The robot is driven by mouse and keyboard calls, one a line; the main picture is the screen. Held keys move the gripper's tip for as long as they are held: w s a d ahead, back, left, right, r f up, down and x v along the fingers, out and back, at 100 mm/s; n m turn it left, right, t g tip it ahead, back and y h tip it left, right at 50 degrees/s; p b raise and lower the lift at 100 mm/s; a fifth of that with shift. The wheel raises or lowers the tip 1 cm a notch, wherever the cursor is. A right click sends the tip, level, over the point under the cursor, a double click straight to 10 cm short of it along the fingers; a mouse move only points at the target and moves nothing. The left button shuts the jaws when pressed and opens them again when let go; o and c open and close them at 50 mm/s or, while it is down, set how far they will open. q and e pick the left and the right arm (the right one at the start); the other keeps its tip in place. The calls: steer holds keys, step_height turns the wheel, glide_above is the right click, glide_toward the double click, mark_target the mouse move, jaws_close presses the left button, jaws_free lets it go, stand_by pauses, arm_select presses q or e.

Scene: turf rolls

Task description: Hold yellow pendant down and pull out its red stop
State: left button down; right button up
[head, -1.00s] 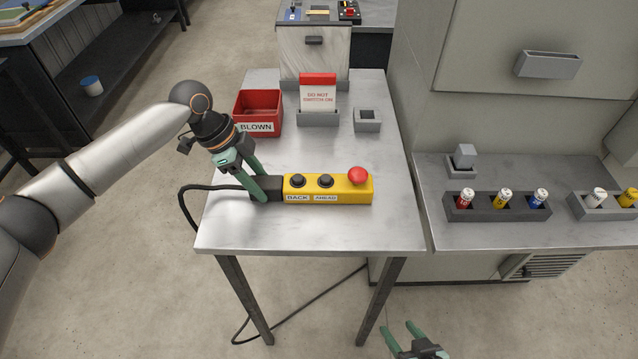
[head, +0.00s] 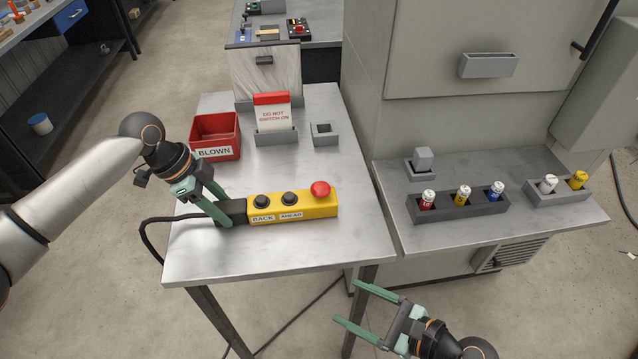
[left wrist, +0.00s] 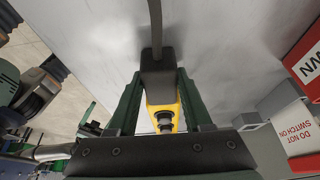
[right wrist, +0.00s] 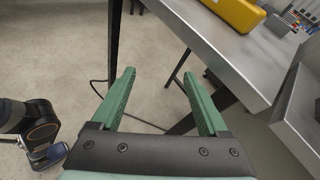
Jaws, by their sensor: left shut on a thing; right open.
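The yellow pendant (head: 300,212) lies on the metal table, with two black buttons labelled BACK and AHEAD and a round red stop (head: 320,189) at its right end. The pendant also shows in the left wrist view (left wrist: 176,110) and, in part, in the right wrist view (right wrist: 236,12). My left gripper (head: 222,212) is shut on the pendant's black cable end (left wrist: 158,78), one finger on each side. My right gripper (head: 350,304) is open and empty, in front of and below the table's front edge; its spread fingers show in the right wrist view (right wrist: 160,95).
Behind the pendant on the table (head: 300,245) stand a red BLOWN bin (head: 216,153), a DO NOT SWITCH ON card (head: 273,113) in a grey holder and a small grey socket (head: 325,134). A side shelf at right holds a fuse rack (head: 456,207). The pendant's cable hangs off the table's left.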

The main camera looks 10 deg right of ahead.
step_height(320, 180, up, 7)
steer(key=w+m+t+y, duration=0.1)
steer(key=w+m+y, duration=0.15)
steer(key=m, duration=0.35)
steer(key=n+t, duration=0.2)
steer(key=t, duration=0.1)
glide_toward(327, 192)
steer(key=shift+a+r+h, duration=0.1)
steer(key=shift+a+h, duration=0.2)
steer(key=shift+h, duration=0.15)
steer(key=shift+w+r, duration=0.1)
steer(key=shift+w, duration=0.15)
steer(key=shift+w+a, duration=0.25)
steer(key=shift+w, duration=0.05)
steer(key=x, duration=1)
steer(key=shift+w+a, duration=0.25)
steer(key=shift+w, duration=0.05)
steer(key=shift+c, duration=0.4)
jaws_close()
